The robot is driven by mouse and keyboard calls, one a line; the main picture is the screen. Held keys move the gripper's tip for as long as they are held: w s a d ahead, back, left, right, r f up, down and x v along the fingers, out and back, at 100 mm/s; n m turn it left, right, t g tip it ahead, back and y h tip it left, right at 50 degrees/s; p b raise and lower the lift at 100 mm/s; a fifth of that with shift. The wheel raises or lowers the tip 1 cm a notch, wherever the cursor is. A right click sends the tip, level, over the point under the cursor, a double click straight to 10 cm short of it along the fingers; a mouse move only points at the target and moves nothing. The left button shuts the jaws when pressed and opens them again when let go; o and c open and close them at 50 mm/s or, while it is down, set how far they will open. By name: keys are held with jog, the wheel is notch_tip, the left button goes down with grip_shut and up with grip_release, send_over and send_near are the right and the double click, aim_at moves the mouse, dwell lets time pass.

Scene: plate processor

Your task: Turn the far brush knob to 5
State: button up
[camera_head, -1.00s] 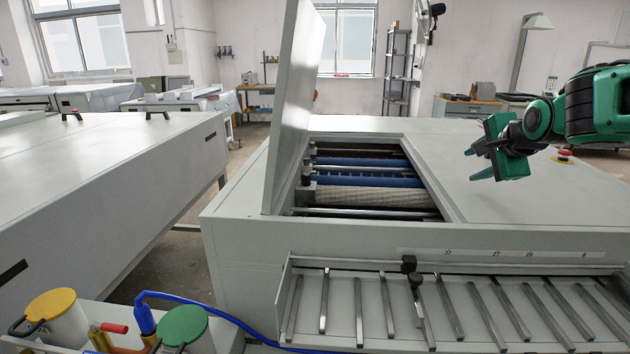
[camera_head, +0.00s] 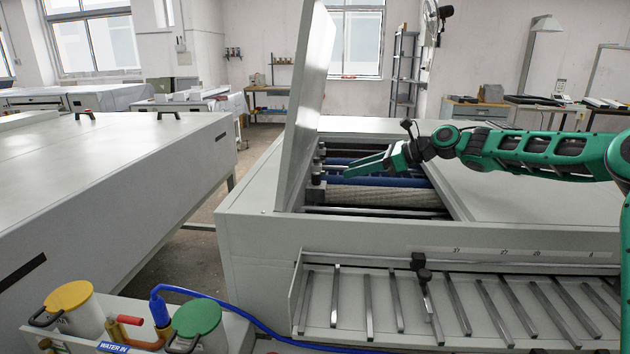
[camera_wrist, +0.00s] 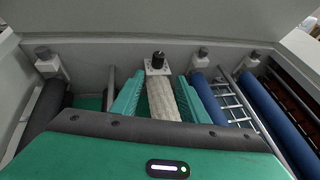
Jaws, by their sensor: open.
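My gripper (camera_head: 342,168) is open and hangs over the open roller bay of the plate processor (camera_head: 270,212), pointing left toward the raised lid. In the wrist view its two green fingers (camera_wrist: 166,100) appear on either side of a pale roller (camera_wrist: 172,105), with nothing held. A black knob (camera_wrist: 158,60) on a light block stands at that roller's end, beyond the fingertips. More dark knobs stand along the same wall, on the left (camera_wrist: 42,52), right of centre (camera_wrist: 203,51) and farther right (camera_wrist: 254,54). No dial number is legible, and I cannot tell which is the far brush knob.
The raised lid (camera_head: 310,95) stands at the bay's left edge. Blue rollers (camera_wrist: 214,98) and a ladder-like rack (camera_wrist: 231,100) lie right of the pale roller. A sloping tray (camera_head: 350,310) with metal bars is in front. Blue hose and lidded pots are front left.

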aim_at(322, 185)
jog(key=shift+w+a+y, duration=0.1)
jog(key=shift+a+y, duration=0.2)
jog(key=shift+a, duration=0.1)
jog(key=x, duration=1)
jog(key=shift+a+f, duration=0.2)
jog(key=shift+w, duration=0.1)
grip_shut()
